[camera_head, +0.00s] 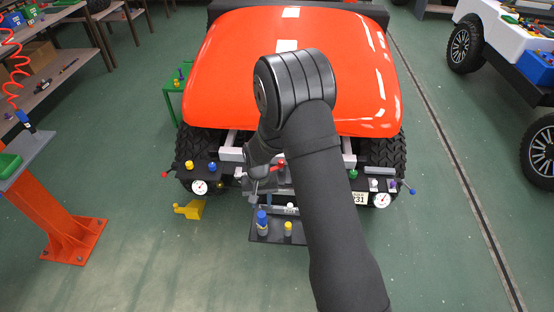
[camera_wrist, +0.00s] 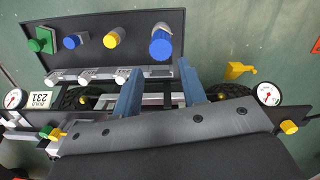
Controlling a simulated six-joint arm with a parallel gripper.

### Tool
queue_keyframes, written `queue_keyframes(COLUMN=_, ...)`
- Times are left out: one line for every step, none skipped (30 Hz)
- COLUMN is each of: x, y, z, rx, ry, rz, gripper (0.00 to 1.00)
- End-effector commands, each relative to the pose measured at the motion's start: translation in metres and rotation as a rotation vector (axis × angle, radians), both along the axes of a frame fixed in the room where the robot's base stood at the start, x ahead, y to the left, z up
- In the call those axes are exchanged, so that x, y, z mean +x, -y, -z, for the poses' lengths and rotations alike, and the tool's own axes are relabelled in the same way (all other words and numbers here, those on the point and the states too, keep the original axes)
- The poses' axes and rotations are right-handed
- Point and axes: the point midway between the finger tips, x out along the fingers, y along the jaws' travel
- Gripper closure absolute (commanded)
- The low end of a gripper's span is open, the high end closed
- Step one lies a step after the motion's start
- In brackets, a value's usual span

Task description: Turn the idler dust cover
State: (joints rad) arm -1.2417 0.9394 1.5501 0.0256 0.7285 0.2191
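My gripper (camera_wrist: 158,72) shows as two blue-grey fingers set apart in the wrist view, with no object clearly held between them. They reach over the cart front near a row of white levers (camera_wrist: 122,76). Beyond them is a black tray (camera_wrist: 140,58) with a green block (camera_wrist: 42,40), a blue knob (camera_wrist: 75,41), yellow knobs (camera_wrist: 113,38) and a large blue cap (camera_wrist: 161,45). I cannot tell which part is the idler dust cover. Dark round parts (camera_wrist: 72,98) sit beside the fingers. In the head view my arm hides much of the cart front.
The orange-red hood (camera_head: 225,75) rises behind my arm. Dial gauges (camera_head: 199,187) stand at both ends of the front bar. A yellow bracket (camera_head: 190,209) is left of the tray. An orange stand (camera_head: 62,225) is further left. The green floor at front right is clear.

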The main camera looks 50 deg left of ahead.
Motion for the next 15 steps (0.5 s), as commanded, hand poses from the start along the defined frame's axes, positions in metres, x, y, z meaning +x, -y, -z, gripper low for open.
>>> queue_keyframes(x=0.01, y=-0.01, z=0.0, rx=0.004, ry=0.004, rz=0.044, gripper=0.62)
queue_keyframes(x=0.017, y=-0.018, z=-0.001, rx=0.007, ry=0.008, rz=0.08, gripper=0.62)
queue_keyframes(x=0.029, y=-0.028, z=-0.002, rx=0.009, ry=0.013, rz=0.138, gripper=0.62)
queue_keyframes(x=0.038, y=-0.037, z=-0.003, rx=0.011, ry=0.016, rz=0.188, gripper=0.62)
queue_keyframes(x=0.049, y=-0.046, z=-0.005, rx=0.014, ry=0.021, rz=0.242, gripper=0.62)
queue_keyframes(x=0.065, y=-0.059, z=-0.007, rx=0.017, ry=0.028, rz=0.32, gripper=0.62)
queue_keyframes(x=0.076, y=-0.068, z=-0.009, rx=0.019, ry=0.031, rz=0.378, gripper=0.62)
queue_keyframes(x=0.089, y=-0.076, z=-0.012, rx=0.022, ry=0.036, rz=0.438, gripper=0.62)
queue_keyframes(x=0.104, y=-0.086, z=-0.015, rx=0.025, ry=0.041, rz=0.514, gripper=0.62)
queue_keyframes(x=0.115, y=-0.093, z=-0.017, rx=0.027, ry=0.045, rz=0.571, gripper=0.62)
queue_keyframes(x=0.126, y=-0.098, z=-0.02, rx=0.027, ry=0.048, rz=0.625, gripper=0.62)
queue_keyframes(x=0.14, y=-0.106, z=-0.023, rx=0.031, ry=0.053, rz=0.693, gripper=0.62)
queue_keyframes(x=0.15, y=-0.11, z=-0.025, rx=0.032, ry=0.056, rz=0.74, gripper=0.62)
queue_keyframes(x=0.159, y=-0.114, z=-0.028, rx=0.033, ry=0.059, rz=0.784, gripper=0.62)
queue_keyframes(x=0.169, y=-0.119, z=-0.031, rx=0.035, ry=0.062, rz=0.837, gripper=0.62)
